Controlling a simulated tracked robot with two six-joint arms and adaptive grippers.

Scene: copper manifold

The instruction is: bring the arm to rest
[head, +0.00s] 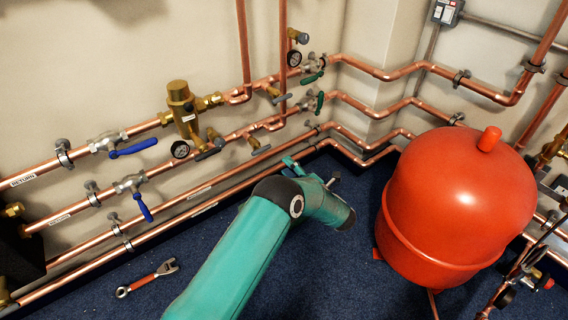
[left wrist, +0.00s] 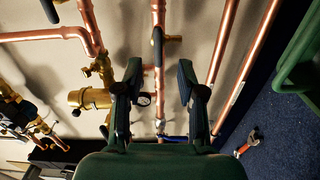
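My left arm, teal with dark joints, comes up from the bottom of the head view and bends at the middle. Its left gripper (head: 311,173) is partly hidden behind my own wrist, above the blue floor near the lower pipes. In the left wrist view the two dark fingers of the left gripper (left wrist: 159,78) stand wide apart with nothing held between them. My right gripper is in neither view.
Copper pipes (head: 232,138) with blue-handled valves (head: 133,148) and a brass mixing valve (head: 183,108) run along the wall. A red tank (head: 460,205) stands right of my arm. An adjustable wrench (head: 147,278) lies on the blue floor (head: 190,250), otherwise clear at lower left.

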